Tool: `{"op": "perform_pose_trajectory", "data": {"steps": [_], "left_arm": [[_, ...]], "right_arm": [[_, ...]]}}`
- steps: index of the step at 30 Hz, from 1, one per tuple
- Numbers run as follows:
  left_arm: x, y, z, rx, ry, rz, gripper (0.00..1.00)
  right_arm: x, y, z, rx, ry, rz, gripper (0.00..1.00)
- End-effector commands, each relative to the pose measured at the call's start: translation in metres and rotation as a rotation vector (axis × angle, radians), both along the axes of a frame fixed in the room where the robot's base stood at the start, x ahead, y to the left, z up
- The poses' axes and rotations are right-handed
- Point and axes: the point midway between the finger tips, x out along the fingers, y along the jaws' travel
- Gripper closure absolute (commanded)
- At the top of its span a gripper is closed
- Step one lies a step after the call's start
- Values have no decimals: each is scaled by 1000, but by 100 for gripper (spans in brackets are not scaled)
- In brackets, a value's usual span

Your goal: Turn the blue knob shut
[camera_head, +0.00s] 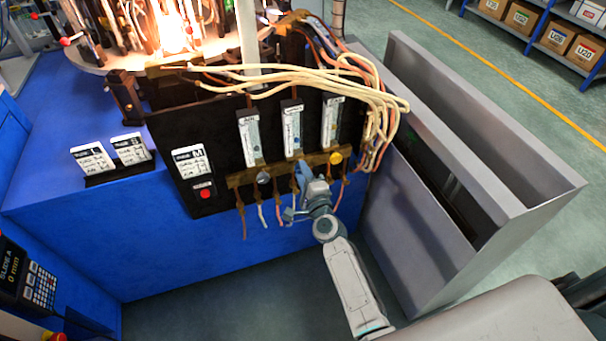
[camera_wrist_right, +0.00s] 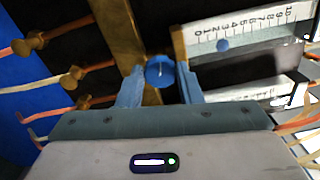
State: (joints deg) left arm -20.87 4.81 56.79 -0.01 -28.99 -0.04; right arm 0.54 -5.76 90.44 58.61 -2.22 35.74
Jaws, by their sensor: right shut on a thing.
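The blue knob (camera_wrist_right: 160,72) is round with a pale line that stands roughly upright in the wrist view. It sits on the brass manifold bar (camera_head: 240,181) below the middle flowmeter (camera_head: 292,128). My right gripper (camera_head: 303,183) reaches up to the bar from the front, and its arm hides the knob in the head view. In the wrist view my right gripper's fingers (camera_wrist_right: 160,84) are closed on both sides of the knob. The middle tube's blue float (camera_wrist_right: 223,45) rests near the low end of its scale. My left gripper is out of view.
Hoses (camera_head: 278,212) hang below, and cream tubes (camera_head: 375,100) loop at the right. A grey bin (camera_head: 420,215) stands right. A bright flame (camera_head: 172,30) burns at the back.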

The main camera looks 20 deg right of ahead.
Motion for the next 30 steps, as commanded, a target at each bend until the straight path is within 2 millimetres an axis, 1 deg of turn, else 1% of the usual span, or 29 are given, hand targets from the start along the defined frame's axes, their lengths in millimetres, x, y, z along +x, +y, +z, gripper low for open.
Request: {"op": "perform_pose_trajectory", "data": {"steps": [3, 4, 7, 15, 19, 23, 26, 28, 30], "left_arm": [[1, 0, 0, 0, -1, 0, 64], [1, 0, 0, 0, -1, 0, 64], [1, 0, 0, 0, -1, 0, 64], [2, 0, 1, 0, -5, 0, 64], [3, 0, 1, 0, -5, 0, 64], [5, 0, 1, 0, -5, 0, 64], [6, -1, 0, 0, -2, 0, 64], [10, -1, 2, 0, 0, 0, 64], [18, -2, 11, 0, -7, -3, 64]], "right_arm": [[-1, 0, -2, -1, 3, 1, 91], [-1, 0, -2, -1, 3, 1, 66], [-1, 0, -2, -1, 2, 0, 46], [-1, 0, -1, -2, 1, 0, 46], [-8, 0, -1, -1, 1, 0, 46], [-28, -1, -2, -1, 3, 0, 46], [-48, -2, -3, -1, 2, -1, 46], [-62, -2, -3, -1, 3, 0, 46], [-75, -2, -4, -1, 3, 0, 46]]}}
